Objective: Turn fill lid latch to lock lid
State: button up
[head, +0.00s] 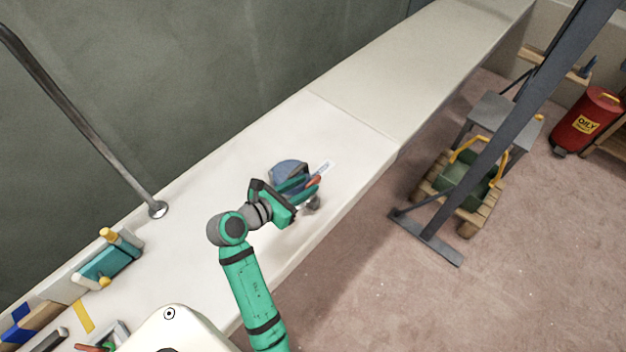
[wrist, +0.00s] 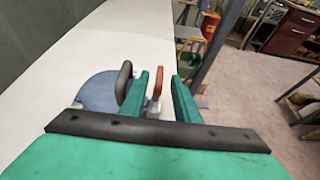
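The fill lid (head: 287,171) is a blue-grey disc on the white bench-like deck; it also shows in the wrist view (wrist: 97,92), left of my fingers. A dark grey upright grip (wrist: 124,82) stands at its right side. The red-orange latch (head: 314,181) is beside the lid; in the wrist view its red handle (wrist: 158,82) stands upright between my fingers, nearer the left one. My gripper (head: 309,187) is open around the latch, with a visible gap on the right in the wrist view (wrist: 162,90). The latch's lower part is partly hidden by my gripper.
A white label (head: 325,168) lies beyond the latch. A metal post (head: 157,208) rises from the deck at left, near a teal-and-yellow item (head: 106,262). A dark slanted stand (head: 480,160) and red can (head: 588,120) are on the floor at right. The far deck is clear.

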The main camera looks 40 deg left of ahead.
aim_at(311, 182)
jog(key=shift+x, duration=2.15)
grip_shut()
